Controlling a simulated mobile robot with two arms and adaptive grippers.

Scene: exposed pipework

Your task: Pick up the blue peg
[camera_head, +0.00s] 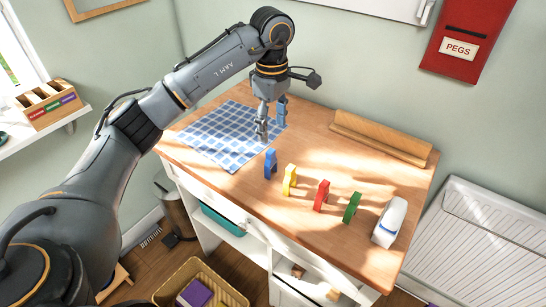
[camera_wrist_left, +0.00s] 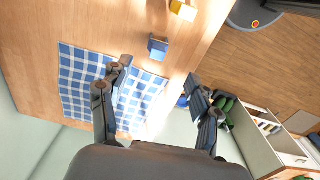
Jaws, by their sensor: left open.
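The blue peg (camera_head: 270,164) stands upright on the wooden table (camera_head: 240,196), near its front edge and just right of the checked cloth. It also shows in the left wrist view (camera_wrist_left: 157,46), apart from the fingers. My left gripper (camera_head: 270,125) is open and empty, pointing down above the cloth, behind and above the blue peg. In the left wrist view its two fingers (camera_wrist_left: 158,92) are spread wide. My right gripper is in neither view.
Yellow (camera_head: 290,180), red (camera_head: 321,195) and green (camera_head: 351,207) pegs stand in a row to the right. A white rounded object (camera_head: 389,222) is at the right end. A wooden rack (camera_head: 380,138) lies along the back. The blue-and-white cloth (camera_head: 222,137) covers the table's left part.

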